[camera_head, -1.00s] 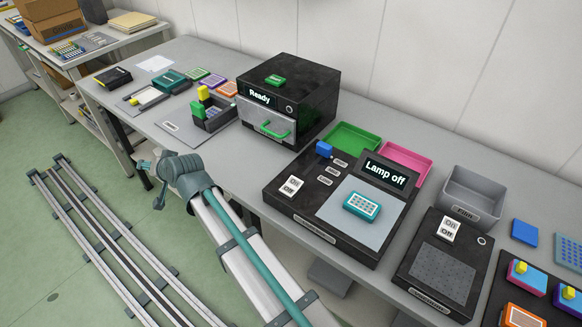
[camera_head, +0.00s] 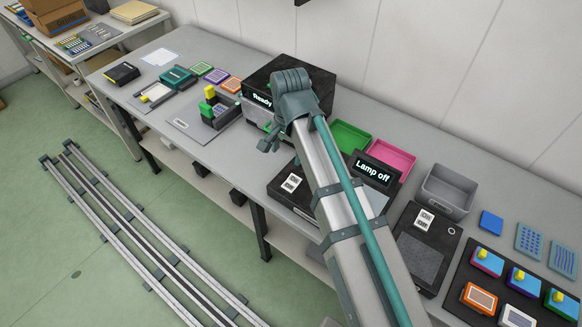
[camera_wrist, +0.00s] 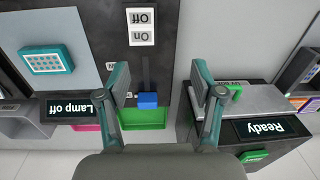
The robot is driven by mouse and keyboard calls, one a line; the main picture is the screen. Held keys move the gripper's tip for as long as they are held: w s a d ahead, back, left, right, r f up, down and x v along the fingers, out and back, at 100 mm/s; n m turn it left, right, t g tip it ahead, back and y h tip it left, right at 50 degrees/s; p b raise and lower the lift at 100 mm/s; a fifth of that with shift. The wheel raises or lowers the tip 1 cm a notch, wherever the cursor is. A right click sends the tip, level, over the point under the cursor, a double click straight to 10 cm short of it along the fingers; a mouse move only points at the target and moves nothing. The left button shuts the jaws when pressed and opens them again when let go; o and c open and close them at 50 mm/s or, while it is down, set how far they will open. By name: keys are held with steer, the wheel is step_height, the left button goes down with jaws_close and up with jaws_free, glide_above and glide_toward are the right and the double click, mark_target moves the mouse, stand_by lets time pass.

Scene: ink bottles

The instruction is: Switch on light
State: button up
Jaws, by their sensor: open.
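The lamp unit is a black box whose display (camera_head: 376,171) reads "Lamp off"; the display also shows upside down in the wrist view (camera_wrist: 68,107). Its white On/Off switch (camera_head: 291,182) sits on the left part of the box, and in the wrist view the switch (camera_wrist: 141,27) is at the top centre. A blue slider knob (camera_wrist: 148,100) shows between my fingers in the wrist view, farther from the camera. My gripper (camera_wrist: 160,84) is open and empty, apart from the switch. In the head view my arm hides the middle of the lamp unit, including the slider.
A green tray (camera_head: 350,137) and a pink tray (camera_head: 392,155) lie behind the lamp unit. A second black unit with its own On/Off switch (camera_head: 424,219) stands to the right.

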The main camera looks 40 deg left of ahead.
mark_target(295, 179)
steer(key=shift+m+h, duration=0.3)
steer(key=f+p, duration=0.1)
steer(key=f, duration=0.2)
steer(key=d+f, duration=0.1)
steer(key=f, duration=0.2)
steer(key=d+f+p, duration=0.1)
steer(key=f, duration=0.2)
steer(key=shift+w+d+f+p, duration=0.15)
steer(key=shift+w+f+p, duration=0.05)
steer(key=shift+f+p, duration=0.1)
